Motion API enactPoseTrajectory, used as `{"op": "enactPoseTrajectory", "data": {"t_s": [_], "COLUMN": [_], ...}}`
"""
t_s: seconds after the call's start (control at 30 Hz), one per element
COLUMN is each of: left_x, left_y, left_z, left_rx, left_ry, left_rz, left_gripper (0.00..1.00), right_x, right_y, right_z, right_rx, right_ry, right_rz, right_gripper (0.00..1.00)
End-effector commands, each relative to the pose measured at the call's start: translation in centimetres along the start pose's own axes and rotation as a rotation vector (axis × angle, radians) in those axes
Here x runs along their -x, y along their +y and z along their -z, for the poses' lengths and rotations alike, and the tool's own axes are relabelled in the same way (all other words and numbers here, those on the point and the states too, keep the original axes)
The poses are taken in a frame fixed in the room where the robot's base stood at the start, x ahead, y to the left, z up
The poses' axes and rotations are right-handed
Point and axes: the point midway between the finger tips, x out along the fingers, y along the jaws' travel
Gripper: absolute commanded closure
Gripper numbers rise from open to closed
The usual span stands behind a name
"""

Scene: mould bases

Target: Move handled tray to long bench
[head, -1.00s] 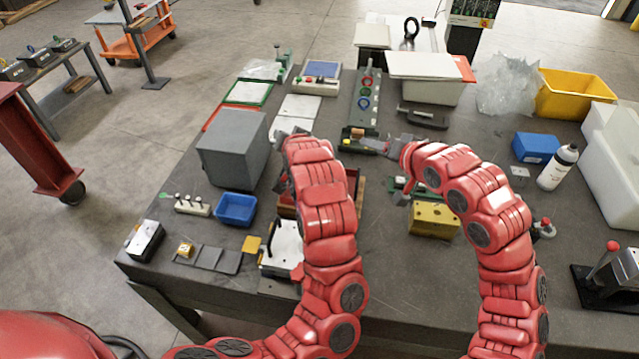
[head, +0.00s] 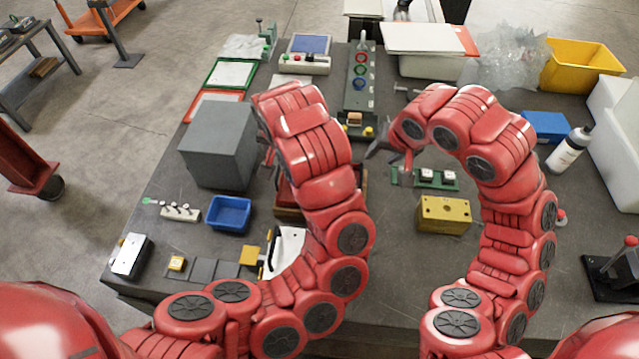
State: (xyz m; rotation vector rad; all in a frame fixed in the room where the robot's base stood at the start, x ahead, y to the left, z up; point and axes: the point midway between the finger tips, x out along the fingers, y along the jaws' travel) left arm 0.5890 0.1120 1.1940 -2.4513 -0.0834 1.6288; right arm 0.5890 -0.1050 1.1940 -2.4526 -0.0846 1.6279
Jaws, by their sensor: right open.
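A dark red tray with brown sides (head: 289,214) sits on the large dark table, mostly hidden behind my left arm; it looks like the handled tray, but I cannot make out a handle. My left gripper is hidden behind its own arm, near that tray. My right gripper (head: 383,151) is open and empty above the table, right of the tray and left of a green holder (head: 447,181). A grey bench (head: 38,43) stands apart at the upper left; I cannot tell whether it or the large table (head: 400,275) is the long bench.
A grey box (head: 217,145) and a blue bin (head: 229,214) stand left of the tray. A yellow block (head: 443,214) lies below my right gripper. A white bottle (head: 570,149) and a yellow bin (head: 582,66) stand at right. The table's front right middle is clear.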

Motion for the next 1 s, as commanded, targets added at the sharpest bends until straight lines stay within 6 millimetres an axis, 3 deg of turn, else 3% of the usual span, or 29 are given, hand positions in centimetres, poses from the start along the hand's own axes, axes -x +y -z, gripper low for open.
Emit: {"op": "enactPoseTrajectory", "data": {"t_s": [0.43, 0.8, 1.0], "left_x": [-8.2, -13.9, -16.1], "left_y": [-0.2, -0.1, -0.1], "left_z": [-0.1, -0.1, -0.1], "left_rx": [0.001, 0.001, 0.0], "left_ry": [-0.003, -0.004, -0.002], "left_rz": [0.003, 0.0, 0.001], "left_gripper": [0.53, 0.53, 0.53], "right_x": [-8.2, -13.9, -16.1], "right_y": [-0.1, 0.0, -0.1], "right_z": [-0.2, -0.1, 0.0], "right_rx": [-0.004, -0.002, -0.002], "right_ry": [-0.007, -0.004, -0.002], "right_rz": [0.004, -0.001, 0.001], "right_gripper": [0.53, 0.53, 0.53]}}
